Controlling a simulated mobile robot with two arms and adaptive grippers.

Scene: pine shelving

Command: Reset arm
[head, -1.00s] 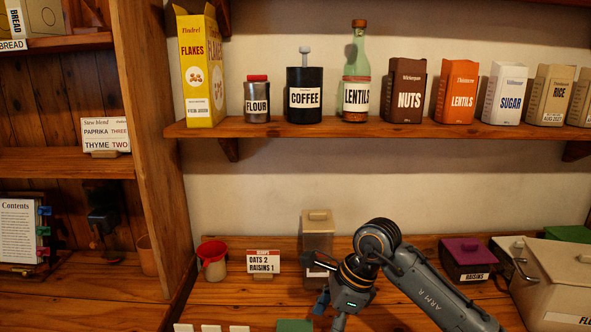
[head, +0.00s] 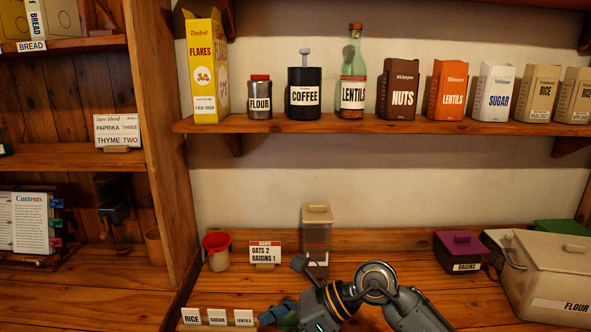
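My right arm comes in from the bottom right in the head view. Its gripper (head: 284,291) hangs low over the wooden counter (head: 455,312), with its two fingers spread apart and nothing seen between them. My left gripper is not in view.
Small cards for rice, sugar and lentils (head: 217,317) stand left of the gripper. A purple-lidded raisins box (head: 461,252) and flour bin (head: 550,280) stand right. Above is a loaded shelf (head: 330,126).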

